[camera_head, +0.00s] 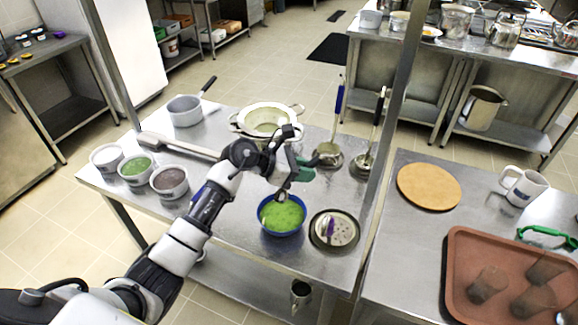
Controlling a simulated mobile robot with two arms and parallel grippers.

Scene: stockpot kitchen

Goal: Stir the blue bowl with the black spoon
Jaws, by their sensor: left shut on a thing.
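The blue bowl (268,229) stands on the steel table and holds a green content. My left gripper (284,186) is right above the bowl's far part, pointing down. It is shut on a thin dark thing that looks like the black spoon (282,196), which reaches down to the green content. Most of the spoon is hidden by the gripper, and I cannot tell how deep its end is. My right gripper is not in view.
A round metal lid (347,231) lies just right of the bowl. Two ladles (337,110) stand behind it, near an upright post (396,100). A cream pot (266,112), a saucepan (184,117) and small tubs (169,184) occupy the back and left.

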